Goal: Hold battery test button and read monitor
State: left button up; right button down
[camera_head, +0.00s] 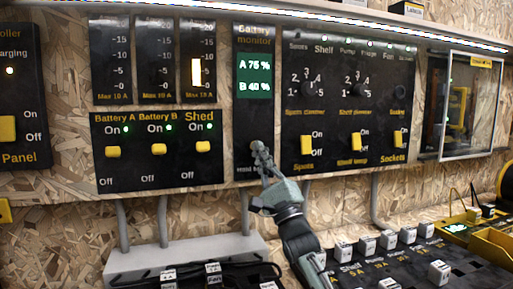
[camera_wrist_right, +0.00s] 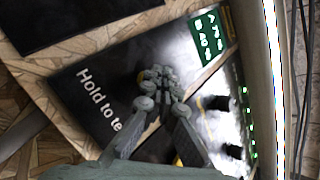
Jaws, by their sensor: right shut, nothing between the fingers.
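The black battery monitor panel (camera_head: 243,120) stands mid-wall in the head view. Its green screen (camera_head: 254,75) is lit and appears to read A 76 % and B 40 %. My right gripper (camera_head: 258,150) is shut and empty, its fingertips at the lower part of this panel. In the right wrist view the fingertips (camera_wrist_right: 158,84) meet the panel beside the "Hold to te..." lettering. The test button is mostly hidden behind them; a small yellowish edge shows there. I cannot tell whether the button is pressed in. The screen (camera_wrist_right: 208,38) also shows in the wrist view. My left gripper is out of view.
A switch panel (camera_head: 135,177) with yellow Battery A, Battery B and Shed switches lies to the left. A dimmer and socket panel (camera_head: 330,130) lies close to the right. Below are a grey ledge (camera_head: 190,250) and a black board (camera_head: 410,260) with white labelled blocks.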

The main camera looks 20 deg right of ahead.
jog(key=shift+s+p, duration=0.4)
jog(key=shift+s, duration=0.4)
jog(key=shift+s, duration=0.1)
jog(key=shift+s+d+p, duration=0.1)
jog(key=shift+s+p, duration=1.05)
jog(key=shift+s, duration=1.3)
